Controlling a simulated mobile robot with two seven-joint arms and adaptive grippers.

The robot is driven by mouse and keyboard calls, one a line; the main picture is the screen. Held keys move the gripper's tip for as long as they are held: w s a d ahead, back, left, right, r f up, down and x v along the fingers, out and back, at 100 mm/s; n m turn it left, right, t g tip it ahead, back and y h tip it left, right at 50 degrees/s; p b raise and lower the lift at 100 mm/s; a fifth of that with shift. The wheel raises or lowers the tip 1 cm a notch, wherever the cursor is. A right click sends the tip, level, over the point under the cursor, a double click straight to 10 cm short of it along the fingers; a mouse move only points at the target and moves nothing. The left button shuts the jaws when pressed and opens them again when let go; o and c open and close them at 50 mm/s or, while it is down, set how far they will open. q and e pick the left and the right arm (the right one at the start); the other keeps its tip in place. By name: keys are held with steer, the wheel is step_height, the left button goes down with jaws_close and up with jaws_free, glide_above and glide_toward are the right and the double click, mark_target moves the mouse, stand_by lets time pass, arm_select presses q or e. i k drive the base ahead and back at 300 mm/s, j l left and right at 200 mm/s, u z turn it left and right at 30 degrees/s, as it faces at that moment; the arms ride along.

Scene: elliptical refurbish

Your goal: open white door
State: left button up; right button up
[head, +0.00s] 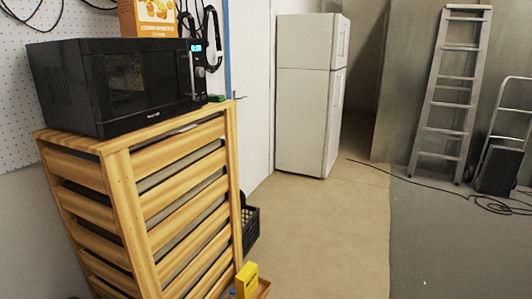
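A white door (252,62) stands in the wall behind the microwave, seen at a steep angle. It looks shut. The wooden cabinet and microwave hide the area left of the handle and part of the door's lower left. A white fridge (303,120) with two doors stands just right of the white door, and both its doors look shut. Neither of my grippers is in view.
A slatted wooden cabinet (118,170) carrying a black microwave (125,85) blocks the left foreground. A black crate (250,225) and a yellow box (247,278) sit beside it. The tan floor (320,235) is clear. A ladder (447,95) and a cable (490,205) are at right.

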mark_target(249, 22)
steer(key=i+l+z, duration=0.3)
steer(key=i, duration=0.2)
steer(key=i+l+z, duration=0.3)
steer(key=i, duration=0.2)
steer(key=i+z, duration=0.3)
steer(key=i, duration=0.2)
steer(key=i+u, duration=0.1)
steer(key=i, duration=1.5)
steer(key=i+u, duration=0.25)
steer(key=i, duration=0.3)
steer(key=i+u, duration=0.25)
steer(key=i, duration=0.3)
steer(key=i+l+u, duration=0.2)
steer(key=i, duration=0.3)
